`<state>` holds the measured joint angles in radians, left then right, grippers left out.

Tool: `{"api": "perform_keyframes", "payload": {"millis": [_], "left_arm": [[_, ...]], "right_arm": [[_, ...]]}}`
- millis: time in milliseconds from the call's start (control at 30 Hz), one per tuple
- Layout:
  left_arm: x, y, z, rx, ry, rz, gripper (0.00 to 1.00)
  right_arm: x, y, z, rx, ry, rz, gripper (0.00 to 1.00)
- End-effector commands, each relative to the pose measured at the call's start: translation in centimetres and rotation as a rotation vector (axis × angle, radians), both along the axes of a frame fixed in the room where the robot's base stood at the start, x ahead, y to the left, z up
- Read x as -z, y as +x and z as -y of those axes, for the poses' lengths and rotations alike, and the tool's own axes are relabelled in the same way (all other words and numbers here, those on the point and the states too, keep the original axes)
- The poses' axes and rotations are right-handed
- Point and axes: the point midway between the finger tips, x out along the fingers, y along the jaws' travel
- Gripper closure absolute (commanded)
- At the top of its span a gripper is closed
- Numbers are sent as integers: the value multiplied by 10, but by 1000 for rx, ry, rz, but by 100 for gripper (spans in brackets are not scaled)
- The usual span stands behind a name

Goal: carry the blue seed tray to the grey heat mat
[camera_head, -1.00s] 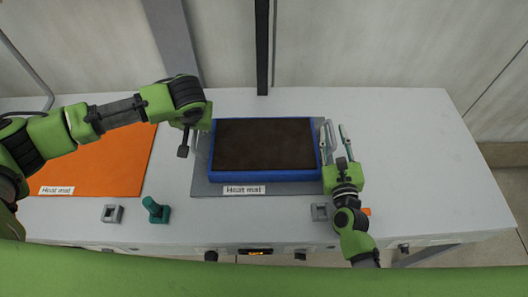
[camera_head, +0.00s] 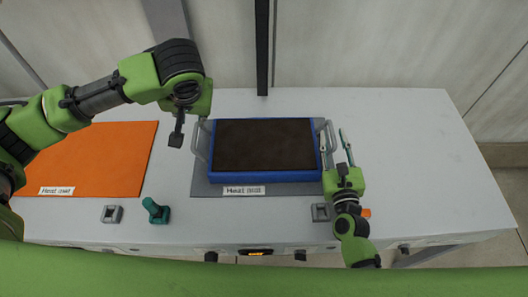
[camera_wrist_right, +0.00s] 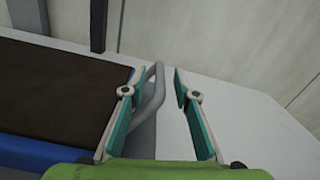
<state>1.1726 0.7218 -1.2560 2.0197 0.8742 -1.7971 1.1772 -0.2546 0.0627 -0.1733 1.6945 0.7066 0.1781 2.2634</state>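The blue seed tray (camera_head: 265,176), filled with dark soil, rests flat on the grey heat mat (camera_head: 208,186). It has a grey handle at each short end, the left handle (camera_head: 199,142) and the right handle (camera_wrist_right: 153,92). My left gripper (camera_head: 178,134) is raised above and left of the left handle, apart from the tray; its fingers look narrow and their gap is not clear. My right gripper (camera_head: 335,146) is open at the tray's right end. In the right wrist view its fingers (camera_wrist_right: 155,88) stand apart, with the right handle near the left finger, not gripped.
An orange heat mat (camera_head: 100,160) lies on the left of the white table (camera_head: 420,150). A green knob (camera_head: 155,210) and grey square fittings (camera_head: 112,214) sit along the front edge. A dark post (camera_head: 262,50) stands behind the tray. The table's right side is clear.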

Motion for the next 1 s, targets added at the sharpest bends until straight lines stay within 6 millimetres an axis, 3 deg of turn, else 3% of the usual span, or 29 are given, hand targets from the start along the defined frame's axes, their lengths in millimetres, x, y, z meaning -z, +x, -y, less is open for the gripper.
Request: {"api": "perform_keyframes", "payload": {"millis": [300,500,1000], "left_arm": [[0,0,0,1,-1,0,75],[0,0,0,1,-1,0,75],[1,0,0,1,-1,0,75]], "right_arm": [[1,-68,5,-2,-2,-3,72],[1,-97,6,-1,-2,-2,72],[0,-106,7,0,-1,0,72]]}}
